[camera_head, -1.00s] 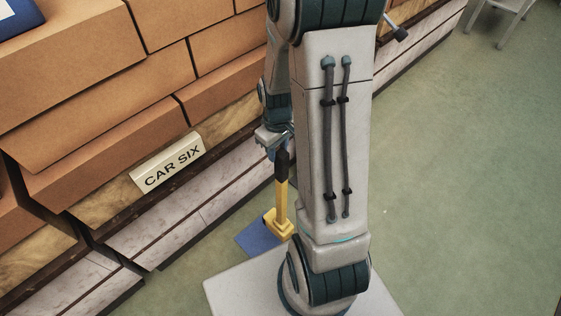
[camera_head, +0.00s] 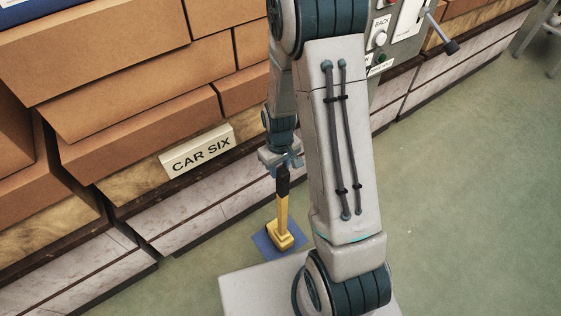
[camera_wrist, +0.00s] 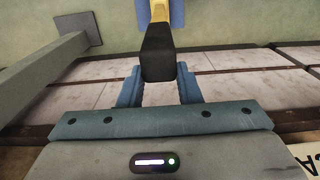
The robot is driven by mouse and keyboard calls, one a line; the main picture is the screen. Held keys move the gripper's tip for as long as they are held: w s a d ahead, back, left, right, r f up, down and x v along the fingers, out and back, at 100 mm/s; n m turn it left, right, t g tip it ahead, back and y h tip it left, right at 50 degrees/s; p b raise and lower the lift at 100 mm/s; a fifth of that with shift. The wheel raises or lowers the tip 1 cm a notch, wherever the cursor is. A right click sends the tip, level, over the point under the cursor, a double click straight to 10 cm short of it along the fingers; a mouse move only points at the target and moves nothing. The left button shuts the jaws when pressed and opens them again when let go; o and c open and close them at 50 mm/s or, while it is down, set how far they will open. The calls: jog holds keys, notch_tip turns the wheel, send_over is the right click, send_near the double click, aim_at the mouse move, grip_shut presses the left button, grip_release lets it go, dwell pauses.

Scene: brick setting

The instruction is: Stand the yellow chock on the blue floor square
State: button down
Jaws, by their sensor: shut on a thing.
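The yellow chock (camera_head: 281,225) has a tall yellow shaft with a black grip on top and a blocky foot. In the head view it stands nearly upright, its foot over the blue floor square (camera_head: 262,245); I cannot tell whether the foot touches the square. My gripper (camera_head: 283,171) is shut on the black grip. In the wrist view my gripper (camera_wrist: 158,85) has its two blue fingers on either side of the black grip (camera_wrist: 158,52). The chock's foot is mostly hidden there, and a strip of the blue square (camera_wrist: 177,12) shows beyond it.
A stack of brown bricks on a pale plinth (camera_head: 215,200) with a "CAR SIX" sign (camera_head: 197,151) runs close along the left. A control panel (camera_head: 395,40) with a lever stands at the upper right. Green floor (camera_head: 460,200) is open on the right.

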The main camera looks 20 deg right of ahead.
jog(key=shift+f, duration=0.3)
jog(key=c, duration=1)
grip_release()
jog(key=shift+c, duration=0.2)
notch_tip(320, 180, up, 12)
jog(key=p, duration=0.3)
jog(key=s+r+m+t, duration=0.1)
jog(key=s+r+m, duration=0.2)
jog(key=s+r, duration=1)
jog(key=shift+s+d+r+m+t, duration=0.15)
jog(key=shift+s+r+m+t, duration=0.25)
jog(key=shift+r, duration=0.15)
jog(key=shift+w, duration=0.1)
